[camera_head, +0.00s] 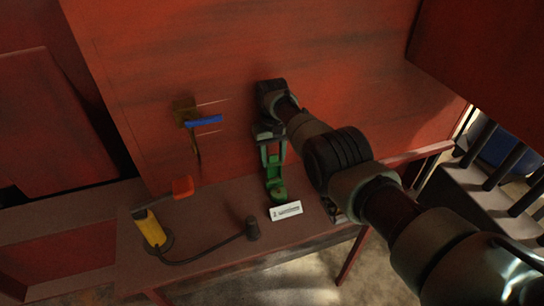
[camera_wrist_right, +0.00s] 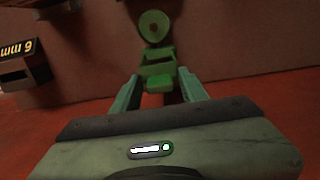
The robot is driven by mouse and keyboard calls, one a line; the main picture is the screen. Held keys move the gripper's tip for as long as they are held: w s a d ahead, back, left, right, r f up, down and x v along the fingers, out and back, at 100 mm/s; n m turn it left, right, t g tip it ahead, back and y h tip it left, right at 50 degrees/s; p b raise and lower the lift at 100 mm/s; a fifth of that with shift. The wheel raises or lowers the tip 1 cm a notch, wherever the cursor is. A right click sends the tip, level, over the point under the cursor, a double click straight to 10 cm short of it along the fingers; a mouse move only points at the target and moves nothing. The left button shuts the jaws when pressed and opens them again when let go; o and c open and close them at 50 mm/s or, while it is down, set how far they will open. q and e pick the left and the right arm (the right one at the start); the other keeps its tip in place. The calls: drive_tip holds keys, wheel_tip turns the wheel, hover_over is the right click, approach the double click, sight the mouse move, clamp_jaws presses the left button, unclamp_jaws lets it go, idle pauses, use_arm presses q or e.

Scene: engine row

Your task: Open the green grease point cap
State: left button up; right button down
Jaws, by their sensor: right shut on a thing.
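The green grease point (camera_head: 277,193) stands on the red-brown ledge, behind a small white label. In the right wrist view its round green part (camera_wrist_right: 153,27) with a dark centre shows at the top, with a green block (camera_wrist_right: 158,63) nearer to me. My right gripper (camera_head: 272,158) reaches down from above. Its two greenish fingers also show in the right wrist view (camera_wrist_right: 160,82), one on each side of the near green part, which I take for the cap; they are shut on it. Whether the cap is lifted is unclear. My left gripper is not in view.
A white label plate (camera_head: 286,210) lies just in front. A yellow handled device (camera_head: 150,229) with a black hose ending in a dark knob (camera_head: 252,228) is to the left. A blue lever (camera_head: 205,121) sticks out from the red wall. The ledge's front edge is close.

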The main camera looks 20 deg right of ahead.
drive_tip(key=shift+f, duration=0.15)
drive_tip(key=c, duration=1.1)
unclamp_jaws()
drive_tip(key=shift+r, duration=0.35)
wheel_tip(320, 180, up, 3)
drive_tip(key=shift+f+p, duration=0.15)
drive_tip(key=shift+p, duration=0.7)
drive_tip(key=shift+w+r, duration=0.1)
drive_tip(key=shift+r, duration=2.1)
